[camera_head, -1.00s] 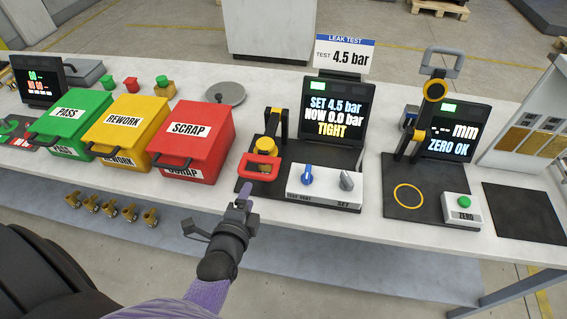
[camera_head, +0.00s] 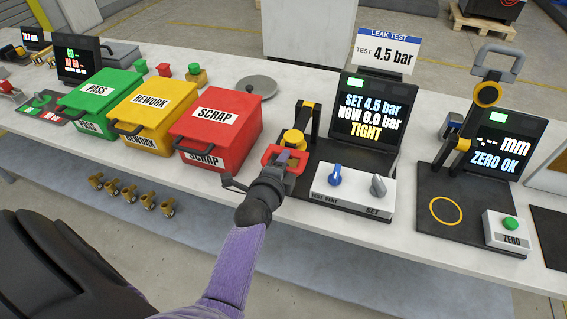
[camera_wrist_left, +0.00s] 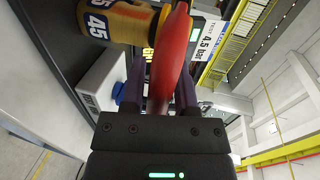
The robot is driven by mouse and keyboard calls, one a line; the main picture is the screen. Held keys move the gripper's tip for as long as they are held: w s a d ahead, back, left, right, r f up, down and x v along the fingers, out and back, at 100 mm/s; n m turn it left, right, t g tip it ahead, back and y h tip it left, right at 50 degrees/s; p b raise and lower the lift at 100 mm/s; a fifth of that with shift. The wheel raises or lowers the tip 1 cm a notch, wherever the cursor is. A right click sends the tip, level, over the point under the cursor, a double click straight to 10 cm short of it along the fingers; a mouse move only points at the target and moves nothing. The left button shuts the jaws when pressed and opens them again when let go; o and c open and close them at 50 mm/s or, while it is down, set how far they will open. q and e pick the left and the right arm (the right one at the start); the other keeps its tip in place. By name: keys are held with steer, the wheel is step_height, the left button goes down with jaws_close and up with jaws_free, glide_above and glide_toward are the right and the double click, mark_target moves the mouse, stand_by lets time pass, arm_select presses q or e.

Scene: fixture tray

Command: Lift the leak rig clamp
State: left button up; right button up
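The leak rig clamp's red loop handle (camera_head: 298,160) is low at the front of the rig, below a yellow knob-like part (camera_head: 293,139) and a black-and-yellow post (camera_head: 309,118). My left gripper (camera_head: 284,161) is at the handle's front bar and hides part of it. In the left wrist view the red handle (camera_wrist_left: 170,60) passes between the two fingers (camera_wrist_left: 162,85), with a gap showing beside it; the gripper looks open around it. A yellow cylinder marked 45 (camera_wrist_left: 122,22) lies beyond. My right gripper is in neither view.
The red scrap bin (camera_head: 215,128) stands close left of my left gripper. A white box with blue and grey knobs (camera_head: 352,193) is close right, before the rig's screen (camera_head: 367,112). Several brass fittings (camera_head: 130,192) lie at the lower left.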

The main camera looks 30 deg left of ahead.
arm_select(q)
jaws_close()
steer(key=shift+f, duration=0.1)
